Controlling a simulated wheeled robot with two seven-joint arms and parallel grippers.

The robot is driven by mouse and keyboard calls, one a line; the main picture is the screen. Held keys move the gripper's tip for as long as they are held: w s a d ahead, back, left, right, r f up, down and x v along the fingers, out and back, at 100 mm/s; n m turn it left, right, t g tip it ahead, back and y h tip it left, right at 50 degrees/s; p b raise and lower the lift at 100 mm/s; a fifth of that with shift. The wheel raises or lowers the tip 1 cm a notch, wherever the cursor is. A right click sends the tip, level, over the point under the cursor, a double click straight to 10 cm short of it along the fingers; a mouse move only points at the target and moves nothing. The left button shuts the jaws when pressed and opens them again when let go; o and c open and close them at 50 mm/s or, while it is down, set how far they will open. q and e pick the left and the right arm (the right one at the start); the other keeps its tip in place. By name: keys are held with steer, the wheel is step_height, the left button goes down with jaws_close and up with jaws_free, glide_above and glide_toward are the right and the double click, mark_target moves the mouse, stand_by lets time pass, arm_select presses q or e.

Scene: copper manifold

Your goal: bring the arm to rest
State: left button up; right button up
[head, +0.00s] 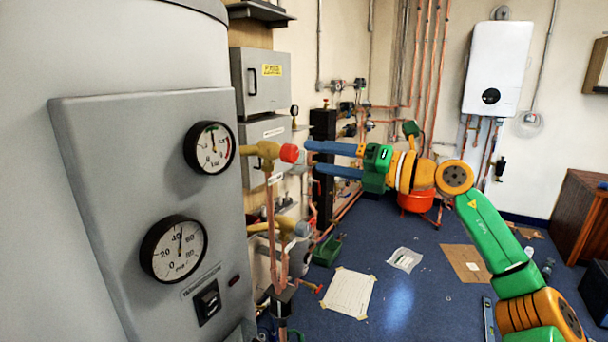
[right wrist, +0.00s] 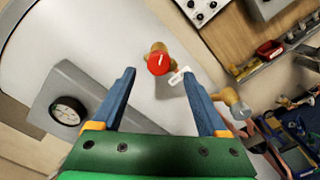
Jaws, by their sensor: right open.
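My right gripper (head: 314,158) comes in from the right in the head view. Its two blue fingers are apart with nothing between them, and they point at the red cap (head: 289,153) of a brass valve (head: 262,150). The fingertips are close to the cap; the exact gap is hard to tell. In the right wrist view the open gripper (right wrist: 159,75) frames the red cap (right wrist: 159,63), which lies beyond the fingertips. A white tag (right wrist: 179,76) hangs beside it. My left gripper is not in view.
A grey panel with an upper gauge (head: 210,147) and a lower gauge (head: 174,249) stands at the left. A second brass valve (head: 270,227) with a grey end is below the first. Papers (head: 349,293) lie on the blue floor. A wooden cabinet (head: 580,210) stands far right.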

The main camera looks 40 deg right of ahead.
steer(key=shift+s+d, duration=0.2)
steer(key=shift+s, duration=0.35)
